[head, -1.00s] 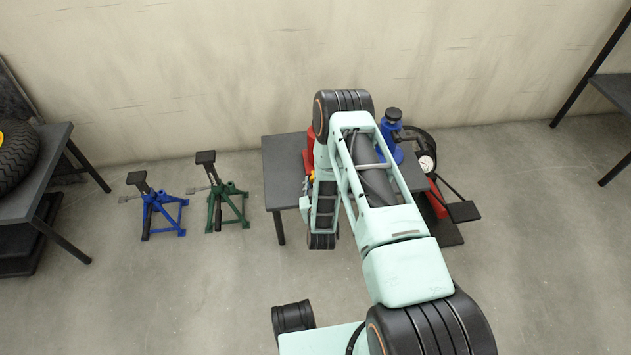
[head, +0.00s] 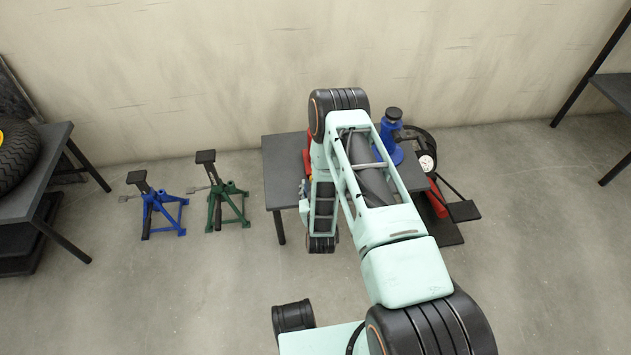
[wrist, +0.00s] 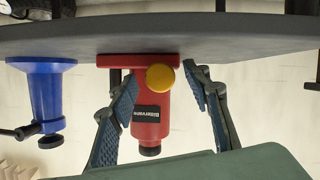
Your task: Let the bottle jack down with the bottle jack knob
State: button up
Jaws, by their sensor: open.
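The red bottle jack (wrist: 148,110) shows upside down in the wrist view, its base against the grey table top. A round yellow knob (wrist: 161,77) sits low on its near side. My gripper (wrist: 159,84) is open, one blue-grey finger on each side of the knob. The left finger overlaps the jack's left side in the picture. In the head view my arm hides most of the red jack (head: 307,152) and of my gripper.
A blue bottle jack (head: 390,137) stands on the same table (head: 283,172), right of my arm; it also shows at left in the wrist view (wrist: 45,97). A gauge (head: 427,163) is beside the table. Blue (head: 160,210) and green (head: 222,195) stands are on the floor to the left.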

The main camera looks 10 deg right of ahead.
jog(key=v, duration=0.6)
jog(key=shift+r, duration=0.1)
dwell(0.3)
